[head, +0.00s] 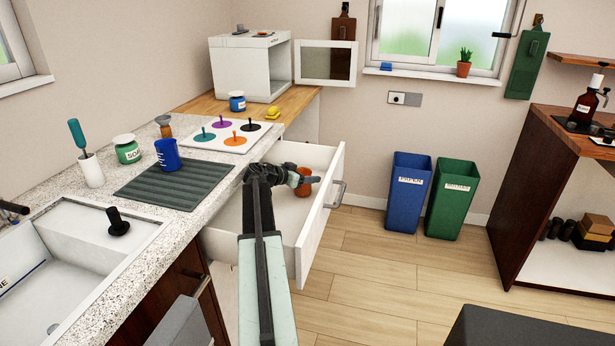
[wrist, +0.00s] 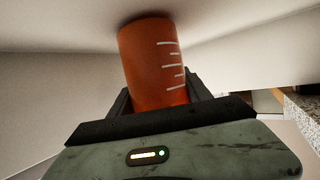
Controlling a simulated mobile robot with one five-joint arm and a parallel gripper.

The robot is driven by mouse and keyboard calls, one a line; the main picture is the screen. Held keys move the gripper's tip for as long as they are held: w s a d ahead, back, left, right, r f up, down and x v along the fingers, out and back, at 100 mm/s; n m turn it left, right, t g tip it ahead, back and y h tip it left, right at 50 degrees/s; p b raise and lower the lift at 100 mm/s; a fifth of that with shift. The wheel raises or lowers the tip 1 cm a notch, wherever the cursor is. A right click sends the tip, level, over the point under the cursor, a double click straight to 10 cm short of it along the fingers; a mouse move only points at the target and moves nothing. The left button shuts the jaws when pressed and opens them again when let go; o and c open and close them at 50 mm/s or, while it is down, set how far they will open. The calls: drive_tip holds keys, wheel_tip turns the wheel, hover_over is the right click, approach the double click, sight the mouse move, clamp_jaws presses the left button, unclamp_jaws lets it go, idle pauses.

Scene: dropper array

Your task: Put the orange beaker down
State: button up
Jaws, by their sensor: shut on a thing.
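The orange beaker (head: 304,189) is in the open white drawer (head: 322,222), inside its walls near the far right part. In the wrist view the beaker (wrist: 152,65) fills the middle, with white measuring marks on its side. My gripper (head: 302,180) reaches over the drawer and is shut on the beaker. In the wrist view my gripper (wrist: 160,105) has one finger on each side of the beaker. The beaker's far end is at or close to a white drawer surface; I cannot tell whether it touches.
The drawer front with its handle (head: 337,194) stands out over the wooden floor. The counter (head: 150,205) holds a blue beaker (head: 167,154) on a grey mat (head: 174,184) and a white board with several coloured droppers (head: 229,136). Blue (head: 408,192) and green (head: 452,200) bins stand right.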

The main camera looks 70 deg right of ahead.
drive_tip(key=shift+f, duration=0.3)
